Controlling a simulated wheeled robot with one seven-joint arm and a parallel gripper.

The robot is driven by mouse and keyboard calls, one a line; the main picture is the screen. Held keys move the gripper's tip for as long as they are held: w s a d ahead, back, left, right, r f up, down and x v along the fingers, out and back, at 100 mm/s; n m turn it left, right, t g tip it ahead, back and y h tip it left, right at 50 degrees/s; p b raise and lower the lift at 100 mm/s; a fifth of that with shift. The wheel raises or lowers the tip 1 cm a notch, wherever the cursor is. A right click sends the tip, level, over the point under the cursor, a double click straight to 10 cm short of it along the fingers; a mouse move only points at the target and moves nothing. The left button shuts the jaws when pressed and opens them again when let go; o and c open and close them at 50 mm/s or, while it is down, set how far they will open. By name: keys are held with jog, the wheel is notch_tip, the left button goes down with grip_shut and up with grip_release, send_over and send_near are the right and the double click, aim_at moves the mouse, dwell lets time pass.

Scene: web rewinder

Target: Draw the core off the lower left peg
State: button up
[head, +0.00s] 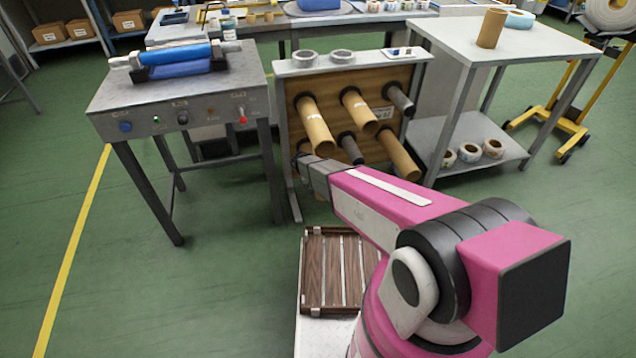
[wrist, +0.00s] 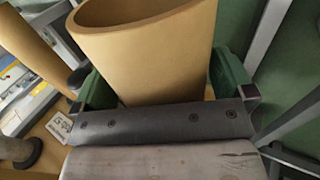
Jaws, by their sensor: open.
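My gripper (head: 304,163) is at the lower left of the peg board (head: 292,90) in the head view, just below the upper left core (head: 314,125). The lower left peg and its core are hidden there behind my gripper and arm. In the wrist view, a tan cardboard core (wrist: 145,45) lies between the green fingers of my open gripper (wrist: 160,90), its open end toward the top. I cannot tell whether the fingers touch it. Its far end and its peg are hidden behind the gripper body.
Cores sit on the upper middle (head: 358,110) and lower right (head: 398,157) pegs. The upper right peg (head: 399,100) and lower middle peg (head: 350,148) are bare. A grey table (head: 180,95) stands left and a white side table (head: 540,45) right, with a standing core (head: 491,28).

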jog(key=shift+c, duration=0.3)
jog(key=c, duration=0.8)
jog(key=shift+c, duration=0.2)
jog(key=shift+r, duration=0.2)
